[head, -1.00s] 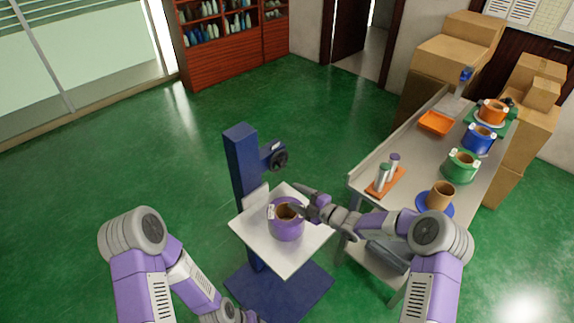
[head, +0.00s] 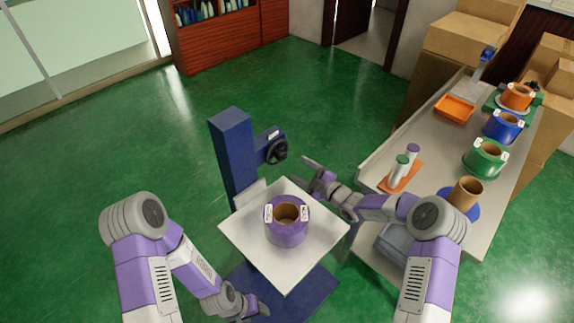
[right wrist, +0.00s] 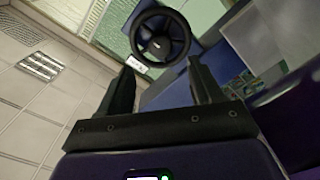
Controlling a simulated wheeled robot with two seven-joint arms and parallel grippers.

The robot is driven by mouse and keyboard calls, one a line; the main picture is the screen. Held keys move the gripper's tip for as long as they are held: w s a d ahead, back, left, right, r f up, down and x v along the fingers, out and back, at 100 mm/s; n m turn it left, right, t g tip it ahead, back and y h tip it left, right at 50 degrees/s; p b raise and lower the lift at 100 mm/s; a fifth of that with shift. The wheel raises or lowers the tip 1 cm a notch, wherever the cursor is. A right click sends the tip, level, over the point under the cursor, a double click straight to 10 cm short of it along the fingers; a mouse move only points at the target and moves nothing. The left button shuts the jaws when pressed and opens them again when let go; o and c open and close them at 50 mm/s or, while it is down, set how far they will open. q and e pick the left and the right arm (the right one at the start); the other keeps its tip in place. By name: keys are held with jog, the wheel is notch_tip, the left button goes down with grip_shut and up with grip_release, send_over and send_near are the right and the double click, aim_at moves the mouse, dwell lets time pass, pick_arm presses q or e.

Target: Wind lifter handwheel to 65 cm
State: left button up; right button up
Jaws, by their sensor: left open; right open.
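The lifter is a dark blue column (head: 234,160) with a white platform (head: 250,240) at its front. Its black handwheel (head: 277,151) sits on a side bracket at the upper right of the column. The handwheel also shows in the right wrist view (right wrist: 160,37), beyond and between the fingertips. My right gripper (head: 312,170) is open and empty, a little right of and below the handwheel, apart from it. It also shows in the right wrist view (right wrist: 160,82). My left gripper (head: 252,306) is low, near the platform's front left. The height reading cannot be made out.
A purple roll (head: 287,232) with a brown core stands on the platform. A grey table (head: 425,215) at the right carries several rolls, an orange tray (head: 454,109) and small bottles. Cardboard boxes stand behind it. The green floor left of the lifter is clear.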

aim_at(284, 157)
jog(key=b+x, duration=0.1)
jog(key=x, duration=0.6)
jog(key=shift+w+a+f, duration=0.1)
jog(key=shift+w+a, duration=0.1)
jog(key=shift+w, duration=0.1)
jog(key=c, duration=1.1)
jog(key=shift+o, duration=0.2)
jog(key=shift+n, duration=0.3)
jog(key=n, duration=0.3)
jog(key=shift+n, duration=1.6)
